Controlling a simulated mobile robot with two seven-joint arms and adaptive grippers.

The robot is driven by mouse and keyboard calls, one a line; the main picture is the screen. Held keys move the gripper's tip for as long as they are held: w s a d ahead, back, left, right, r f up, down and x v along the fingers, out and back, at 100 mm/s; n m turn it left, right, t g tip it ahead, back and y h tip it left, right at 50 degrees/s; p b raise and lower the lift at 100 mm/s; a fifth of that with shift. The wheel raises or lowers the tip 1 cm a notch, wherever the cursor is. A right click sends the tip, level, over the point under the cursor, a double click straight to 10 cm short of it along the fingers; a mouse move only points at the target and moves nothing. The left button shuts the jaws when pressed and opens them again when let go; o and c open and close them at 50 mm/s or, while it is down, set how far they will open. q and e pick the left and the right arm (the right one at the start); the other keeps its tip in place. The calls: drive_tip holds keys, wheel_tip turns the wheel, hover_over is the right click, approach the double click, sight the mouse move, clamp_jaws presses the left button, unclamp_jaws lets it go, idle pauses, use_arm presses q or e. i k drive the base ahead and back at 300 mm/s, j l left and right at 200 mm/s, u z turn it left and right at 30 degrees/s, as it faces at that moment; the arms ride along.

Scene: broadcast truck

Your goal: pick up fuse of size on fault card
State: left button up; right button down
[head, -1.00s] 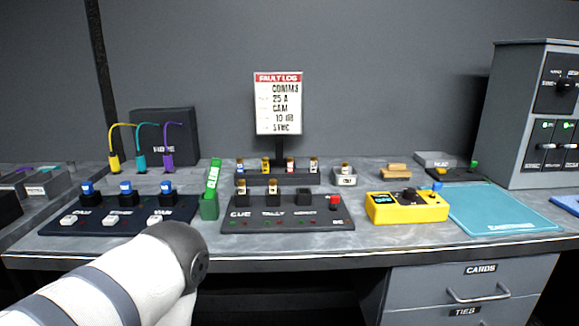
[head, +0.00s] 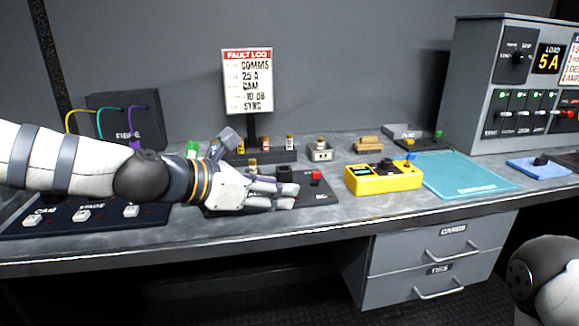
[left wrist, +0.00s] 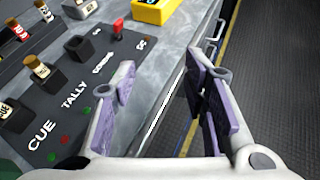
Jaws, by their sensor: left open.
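The fault log card (head: 247,82) stands on a post at the back and reads COMMS, 25 A, CAM, -10 dB, SYNC. Small capped fuses (head: 289,142) stand in a dark rack (head: 285,157) below it; their ratings are too small to read here. In the left wrist view a red-banded fuse (left wrist: 18,29) is at the upper left. The fuse panel (left wrist: 60,110) marked CUE, TALLY and COMMS holds fuses, one with a brown cap (left wrist: 38,67); its COMMS socket (left wrist: 79,47) looks empty. My left gripper (head: 292,196) is open and empty over the panel's front right part, fingers pointing right.
A yellow meter (head: 384,179) and teal mat (head: 470,174) lie to the right. The desk's front edge runs below the gripper, with drawers (head: 440,255) underneath.

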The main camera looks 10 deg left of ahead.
sight(288, 136)
drive_tip(key=i+j, duration=0.25)
drive_tip(key=i, duration=0.25)
drive_tip(key=i+j, duration=0.25)
drive_tip(key=i, duration=0.2)
